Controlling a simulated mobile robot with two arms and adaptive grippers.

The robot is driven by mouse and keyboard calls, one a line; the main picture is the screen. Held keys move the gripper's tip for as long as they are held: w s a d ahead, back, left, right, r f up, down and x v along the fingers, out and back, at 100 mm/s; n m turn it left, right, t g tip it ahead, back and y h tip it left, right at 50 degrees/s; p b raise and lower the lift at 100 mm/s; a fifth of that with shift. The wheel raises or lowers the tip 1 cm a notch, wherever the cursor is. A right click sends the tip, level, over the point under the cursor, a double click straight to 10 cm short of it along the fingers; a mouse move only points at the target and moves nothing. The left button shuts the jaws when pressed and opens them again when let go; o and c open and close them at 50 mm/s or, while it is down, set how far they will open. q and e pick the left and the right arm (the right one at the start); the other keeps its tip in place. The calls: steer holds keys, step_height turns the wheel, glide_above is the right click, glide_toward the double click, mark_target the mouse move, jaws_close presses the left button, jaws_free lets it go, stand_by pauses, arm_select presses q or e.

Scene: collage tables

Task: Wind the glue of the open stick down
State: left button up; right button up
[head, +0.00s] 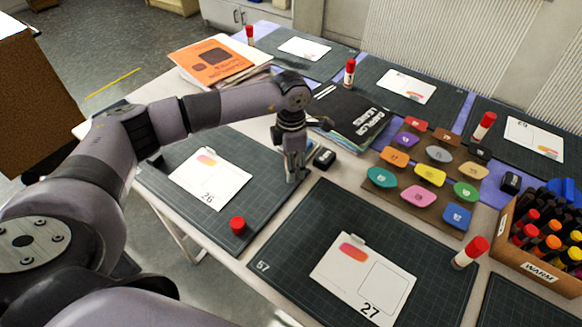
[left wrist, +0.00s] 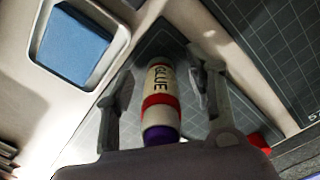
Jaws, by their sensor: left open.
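The open glue stick (left wrist: 160,85) shows in the left wrist view, with a cream body, the word GLUE, a red band and a purple end towards my palm. My left gripper (left wrist: 161,80) is open with one finger on each side of it; I see a gap at the fingers. In the head view my left gripper (head: 292,177) points down at the right edge of mat 26, and the stick is mostly hidden by it. A loose red cap (head: 237,226) lies on that mat's near part; a red piece (left wrist: 259,142) also shows in the left wrist view. My right gripper is out of view.
Capped glue sticks stand on other mats, one (head: 470,252) near card 27 (head: 364,278). A small black block (head: 324,158) is just right of my gripper. A dark booklet (head: 345,120), colored pads (head: 430,174) and a marker crate (head: 535,266) lie farther right.

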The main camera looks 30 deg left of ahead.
arm_select(q)
steer(key=shift+m, duration=0.6)
